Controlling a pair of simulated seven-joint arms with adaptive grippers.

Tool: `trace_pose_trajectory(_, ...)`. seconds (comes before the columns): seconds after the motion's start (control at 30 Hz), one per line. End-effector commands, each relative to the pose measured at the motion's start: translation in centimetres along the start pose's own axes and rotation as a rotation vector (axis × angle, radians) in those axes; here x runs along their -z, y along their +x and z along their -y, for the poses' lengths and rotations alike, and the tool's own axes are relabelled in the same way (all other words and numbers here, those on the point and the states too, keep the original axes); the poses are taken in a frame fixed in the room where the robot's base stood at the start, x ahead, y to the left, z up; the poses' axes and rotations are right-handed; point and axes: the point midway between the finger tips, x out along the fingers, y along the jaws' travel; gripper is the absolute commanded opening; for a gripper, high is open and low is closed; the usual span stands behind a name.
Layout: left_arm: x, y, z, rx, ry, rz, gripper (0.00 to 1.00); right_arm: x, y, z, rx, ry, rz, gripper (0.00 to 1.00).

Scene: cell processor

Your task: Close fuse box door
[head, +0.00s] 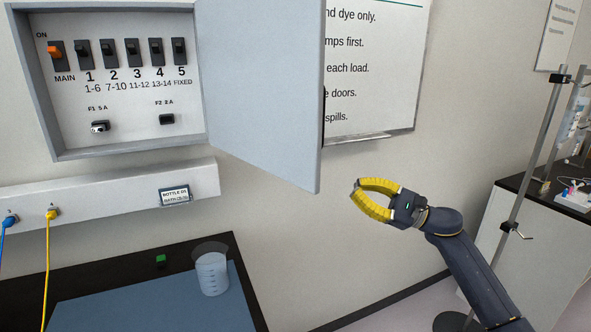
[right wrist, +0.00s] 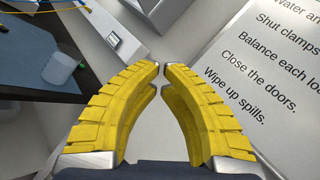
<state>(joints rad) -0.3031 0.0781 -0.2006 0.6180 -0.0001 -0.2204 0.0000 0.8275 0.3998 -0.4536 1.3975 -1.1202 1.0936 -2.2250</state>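The fuse box (head: 130,148) is on the wall at upper left, with its breakers and fuses exposed. Its light grey door (head: 265,90) hangs open, swung out to the right and covering part of the wall sign. My right gripper (head: 354,189) is to the right of the door's lower outer corner, apart from it in the picture. Its yellow fingers (right wrist: 161,68) bow outward and their tips come together in the right wrist view, with nothing between them. I cannot make out the door in the right wrist view. My left gripper is not in view.
A wall sign (head: 380,60) is behind the door. A white trunking (head: 110,192) with blue and yellow cables runs below the box. A beaker (head: 212,274) stands on the dark bench. A metal stand (head: 530,170) is at right. Bare wall lies below the door.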

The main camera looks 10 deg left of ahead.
Motion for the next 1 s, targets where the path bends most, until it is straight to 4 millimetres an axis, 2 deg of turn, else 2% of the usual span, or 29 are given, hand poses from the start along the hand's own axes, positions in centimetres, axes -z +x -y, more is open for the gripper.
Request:
trace_pose_trajectory(0.03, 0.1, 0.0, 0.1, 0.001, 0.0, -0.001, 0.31, -3.0, 1.2, 0.5, -0.074, -0.146, 0.016, 0.0)
trace_pose_trajectory(0.1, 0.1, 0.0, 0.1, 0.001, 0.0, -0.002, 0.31, -6.2, 2.3, 0.5, -0.163, -0.323, 0.037, 0.0)
trace_pose_trajectory(0.2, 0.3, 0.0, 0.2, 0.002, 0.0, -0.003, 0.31, -9.5, 3.2, 0.2, -0.266, -0.529, 0.065, 0.0)
trace_pose_trajectory(0.33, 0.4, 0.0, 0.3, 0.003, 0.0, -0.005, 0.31, -12.2, 3.8, -0.1, -0.354, -0.708, 0.092, 0.0)
trace_pose_trajectory(0.5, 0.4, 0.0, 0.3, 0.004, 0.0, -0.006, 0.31, -13.7, 4.3, -0.5, -0.408, -0.817, 0.11, 0.0)
trace_pose_trajectory(0.67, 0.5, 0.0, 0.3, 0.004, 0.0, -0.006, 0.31, -13.8, 5.7, -1.2, -0.417, -0.834, 0.116, 0.0)
trace_pose_trajectory(1.0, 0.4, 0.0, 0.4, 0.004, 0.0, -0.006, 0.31, -13.5, 11.1, -3.5, -0.414, -0.831, 0.116, 0.0)
